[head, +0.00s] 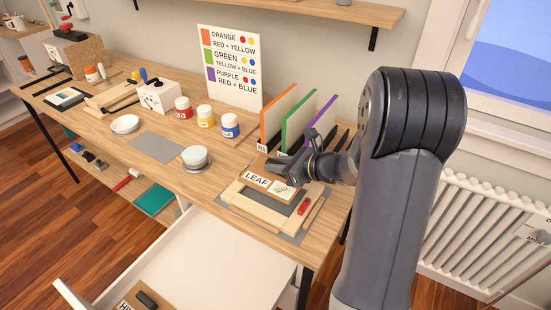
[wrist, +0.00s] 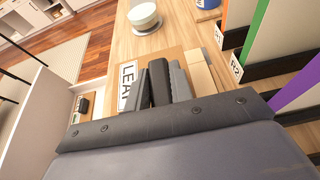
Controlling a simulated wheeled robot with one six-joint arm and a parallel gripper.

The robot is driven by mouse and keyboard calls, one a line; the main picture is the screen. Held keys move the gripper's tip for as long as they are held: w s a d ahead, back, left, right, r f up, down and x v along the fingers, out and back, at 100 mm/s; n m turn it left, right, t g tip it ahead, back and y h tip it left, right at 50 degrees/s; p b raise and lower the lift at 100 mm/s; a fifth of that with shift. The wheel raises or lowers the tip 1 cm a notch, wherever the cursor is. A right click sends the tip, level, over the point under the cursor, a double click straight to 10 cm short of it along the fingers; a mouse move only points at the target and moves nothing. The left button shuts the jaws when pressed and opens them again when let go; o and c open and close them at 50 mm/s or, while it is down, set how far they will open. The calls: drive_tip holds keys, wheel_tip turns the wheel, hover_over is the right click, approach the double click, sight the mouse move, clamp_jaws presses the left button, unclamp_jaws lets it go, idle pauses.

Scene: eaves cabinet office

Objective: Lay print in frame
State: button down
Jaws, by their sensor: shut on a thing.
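The print (head: 257,180), a small tan board marked LEAF with a patterned patch, is in my gripper (head: 277,168), which is shut on its far side. In the wrist view the dark fingers (wrist: 163,84) cover part of the print (wrist: 127,80). The light wooden frame (head: 244,205) lies on a grey mat at the table's front right. The print is over the frame's far part and hides it. I cannot tell whether they touch.
A red object (head: 304,206) lies by the frame's right side. Orange, green and purple panels (head: 297,124) stand in racks behind my gripper. A white drawer (head: 205,262) is open below.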

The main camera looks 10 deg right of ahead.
sight(278, 178)
drive_tip(key=shift+f+b, duration=2.15)
drive_tip(key=shift+f, duration=0.5)
drive_tip(key=c, duration=1.2)
unclamp_jaws()
drive_tip(key=shift+o, duration=0.2)
drive_tip(key=shift+d, duration=0.1)
drive_tip(key=v, duration=1)
drive_tip(key=shift+s+d+r+p, duration=0.15)
drive_tip(key=shift+s+r+p, duration=0.1)
drive_tip(key=shift+p, duration=0.1)
drive_tip(key=shift+f, duration=0.1)
